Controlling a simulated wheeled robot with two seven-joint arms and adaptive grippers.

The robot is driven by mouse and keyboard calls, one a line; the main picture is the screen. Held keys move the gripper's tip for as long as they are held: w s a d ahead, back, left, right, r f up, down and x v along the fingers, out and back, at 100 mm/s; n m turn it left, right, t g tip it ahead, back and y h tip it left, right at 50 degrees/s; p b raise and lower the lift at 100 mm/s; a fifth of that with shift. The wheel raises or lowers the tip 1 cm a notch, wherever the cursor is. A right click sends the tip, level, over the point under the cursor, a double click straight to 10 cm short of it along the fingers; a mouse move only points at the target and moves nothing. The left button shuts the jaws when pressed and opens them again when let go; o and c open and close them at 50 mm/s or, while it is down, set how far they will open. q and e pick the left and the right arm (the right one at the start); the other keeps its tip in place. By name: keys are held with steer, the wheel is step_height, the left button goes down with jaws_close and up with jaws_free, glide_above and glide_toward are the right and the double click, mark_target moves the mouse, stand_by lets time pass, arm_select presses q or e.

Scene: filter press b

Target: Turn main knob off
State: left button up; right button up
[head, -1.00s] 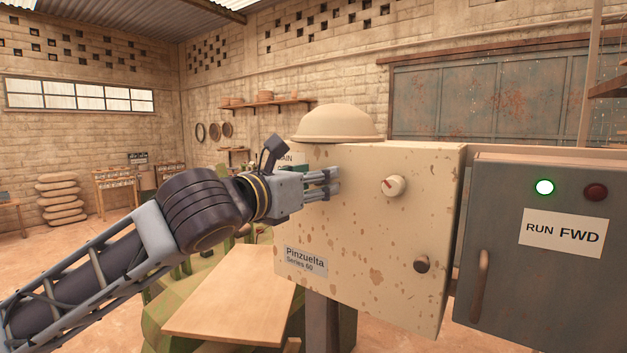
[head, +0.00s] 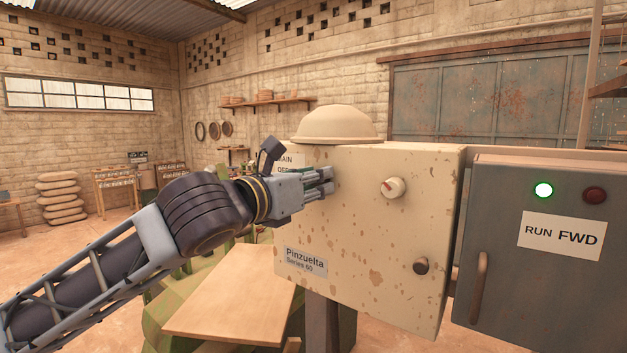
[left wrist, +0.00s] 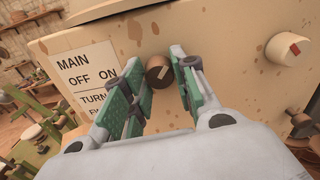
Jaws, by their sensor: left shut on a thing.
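The main knob (left wrist: 158,72) is a small dark brown round knob with a pale pointer line, on the cream spotted cabinet (head: 350,235). A white label (left wrist: 88,75) beside it reads MAIN, OFF, ON. In the left wrist view the pointer line slants to the upper right of the picture. My left gripper (head: 330,182) is shut on the knob, its green-padded fingers on either side of it, also seen in the left wrist view (left wrist: 160,88). In the head view the fingers hide the knob and the label is partly covered. My right gripper is not in view.
The cabinet front also carries a white knob with a red mark (head: 392,188) and a dark knob (head: 421,266). To the right is a grey box (head: 510,290) with a lit green lamp (head: 543,190) and a RUN FWD label. A wooden board (head: 225,300) lies below my arm.

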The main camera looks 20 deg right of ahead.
arm_select(q)
steer(key=n+p, duration=0.6)
steer(key=n, duration=1.1)
steer(key=shift+r, duration=0.1)
stand_by(0.5)
steer(key=o, duration=1)
steer(key=shift+o, duration=0.2)
